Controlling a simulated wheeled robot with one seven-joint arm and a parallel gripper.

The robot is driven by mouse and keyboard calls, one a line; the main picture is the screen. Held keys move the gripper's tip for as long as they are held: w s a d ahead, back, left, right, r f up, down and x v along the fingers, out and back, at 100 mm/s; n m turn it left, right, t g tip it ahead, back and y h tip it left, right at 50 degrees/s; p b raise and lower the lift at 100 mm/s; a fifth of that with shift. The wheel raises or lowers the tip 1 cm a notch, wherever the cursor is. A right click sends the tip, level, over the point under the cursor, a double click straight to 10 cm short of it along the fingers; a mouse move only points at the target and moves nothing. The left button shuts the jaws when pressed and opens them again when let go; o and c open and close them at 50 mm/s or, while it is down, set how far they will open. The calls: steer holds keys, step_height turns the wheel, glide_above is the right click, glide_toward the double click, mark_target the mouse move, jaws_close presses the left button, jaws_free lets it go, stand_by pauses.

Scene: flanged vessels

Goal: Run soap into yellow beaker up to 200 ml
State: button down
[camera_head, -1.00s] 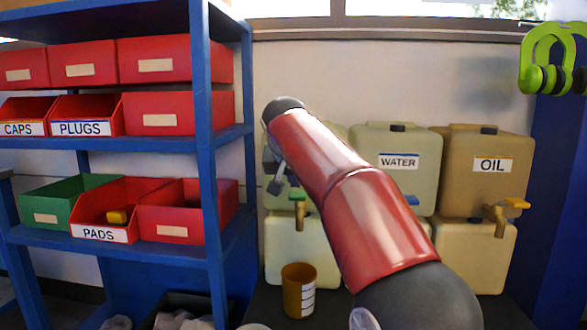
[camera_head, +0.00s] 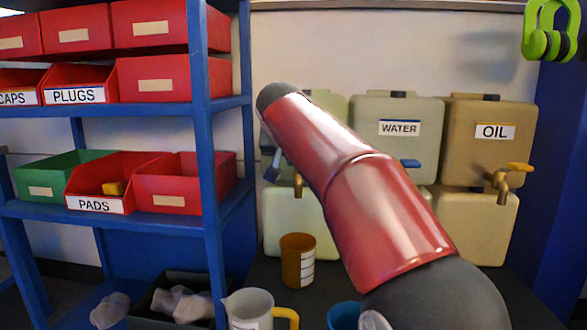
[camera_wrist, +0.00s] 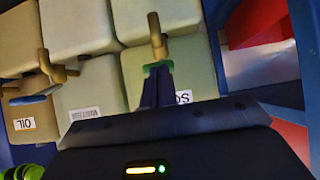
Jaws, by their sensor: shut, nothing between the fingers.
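The yellow beaker (camera_head: 291,262), with white scale marks, stands upright below the soap tap (camera_head: 298,186); its fill level cannot be read. The soap container (camera_head: 335,108) is mostly hidden behind my arm in the head view. In the wrist view, which is upside down, its partly covered label (camera_wrist: 183,97) shows beside my fingers. The soap tap spout (camera_wrist: 159,47) and its green handle (camera_wrist: 152,67) show there too. My gripper (camera_wrist: 157,72) is shut and empty, its fingertips at the green handle; whether they touch is unclear. In the head view my gripper (camera_head: 272,168) is beside the tap.
Water (camera_head: 397,150) and oil (camera_head: 487,150) containers stand to the right, with blue and yellow tap handles. A pale jug (camera_head: 248,305) and a blue cup (camera_head: 343,315) are in front. A blue shelf (camera_head: 205,160) with red bins stands left.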

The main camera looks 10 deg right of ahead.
steer(key=shift+t, duration=0.6)
steer(key=shift+s+a+f+b, duration=0.1)
steer(key=shift+s+f+b, duration=0.15)
steer(key=shift+f+b, duration=0.9)
steer(key=shift+s+a+f+b, duration=0.1)
steer(key=shift+s+f+b, duration=0.1)
steer(key=shift+f+b, duration=0.9)
steer(key=shift+r, duration=0.1)
stand_by(5.0)
